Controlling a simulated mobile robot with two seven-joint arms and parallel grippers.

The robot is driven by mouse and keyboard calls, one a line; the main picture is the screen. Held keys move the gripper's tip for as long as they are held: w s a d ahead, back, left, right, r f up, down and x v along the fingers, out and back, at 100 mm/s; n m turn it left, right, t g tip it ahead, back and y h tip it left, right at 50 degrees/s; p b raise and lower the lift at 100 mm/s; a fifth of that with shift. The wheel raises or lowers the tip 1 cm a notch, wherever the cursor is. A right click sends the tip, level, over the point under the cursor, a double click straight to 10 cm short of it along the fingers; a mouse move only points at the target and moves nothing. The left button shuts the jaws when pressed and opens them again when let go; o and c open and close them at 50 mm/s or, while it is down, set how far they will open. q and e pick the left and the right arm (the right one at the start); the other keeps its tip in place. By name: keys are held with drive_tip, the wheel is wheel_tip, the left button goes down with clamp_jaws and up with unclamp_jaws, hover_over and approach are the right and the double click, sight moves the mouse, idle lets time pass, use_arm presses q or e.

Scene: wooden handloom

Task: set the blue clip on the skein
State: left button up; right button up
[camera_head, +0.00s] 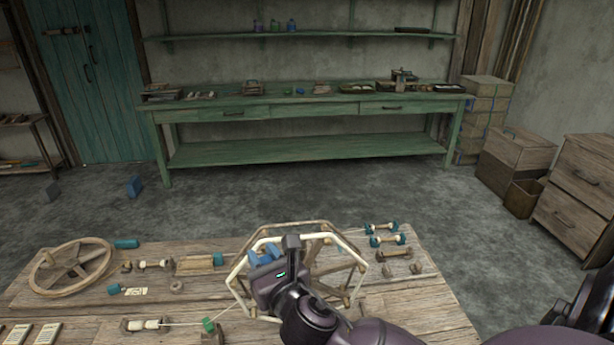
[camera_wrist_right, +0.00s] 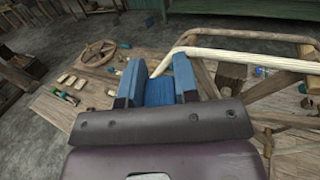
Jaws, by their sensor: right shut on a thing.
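My right gripper (camera_head: 262,257) is shut on the blue clip (camera_wrist_right: 158,92), over the near left part of the winding reel. In the wrist view, the clip is the darker blue piece between the blue uprights at my right gripper (camera_wrist_right: 158,82). The skein (camera_head: 238,270) is a cream band around the reel's six-sided wooden frame (camera_head: 295,224). It also shows in the wrist view (camera_wrist_right: 240,57), with a bend just beyond the clip. I cannot tell whether clip and skein touch. My gripper and arm hide part of the reel. My left gripper is not in view.
The wooden table (camera_head: 420,305) carries a spoked wheel (camera_head: 73,267) at left and several teal-ended bobbins (camera_head: 386,240) at right. A green spool (camera_head: 208,325) with a thread lies near the front. A green workbench (camera_head: 300,102) stands at the back wall, beyond open floor.

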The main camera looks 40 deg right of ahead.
drive_tip(key=w+d+r+m+g+h+p, duration=0.2)
drive_tip(key=d+r+m+h+p, duration=0.3)
drive_tip(key=d+r+p, duration=0.5)
drive_tip(key=shift+w+r+g+h, duration=0.25)
drive_tip(key=shift+w+g+h, duration=0.05)
drive_tip(key=shift+h, duration=0.9)
drive_tip(key=shift+f+b, duration=2.85)
drive_tip(key=shift+b, duration=0.05)
drive_tip(key=shift+a+p, duration=0.1)
drive_tip(key=shift+p, duration=0.35)
drive_tip(key=shift+f+b, duration=0.75)
drive_tip(key=shift+f, duration=0.65)
